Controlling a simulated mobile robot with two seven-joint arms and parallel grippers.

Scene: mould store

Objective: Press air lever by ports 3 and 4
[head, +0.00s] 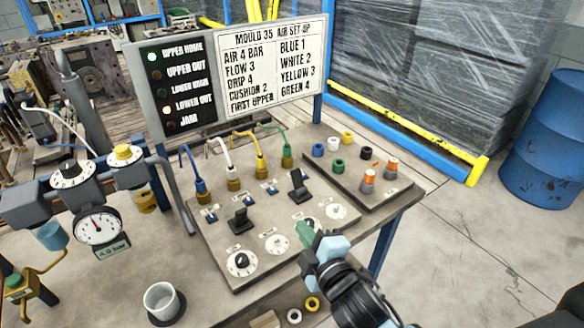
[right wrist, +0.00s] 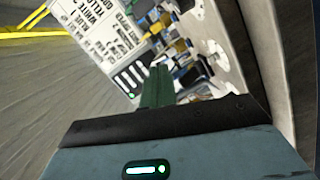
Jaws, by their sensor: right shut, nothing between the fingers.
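One black lever (head: 299,185) stands on the right, in front of the yellow-hose port (head: 262,171) and the green-hose port (head: 287,156). Another black lever (head: 239,220) stands on the left. Both stick up from their bases. My right gripper (head: 305,234) is shut and empty, over the front right of the panel near the dials, apart from the right lever. Its green fingers also show in the right wrist view (right wrist: 157,88). My left gripper is not in view.
The sign board (head: 272,66) stands behind the panel, with its UPPER HOME and LOWER OUT lamps lit. A rack with coloured rings (head: 350,170) lies to the right. A pressure gauge (head: 97,228) and a white cup (head: 161,300) are at left.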

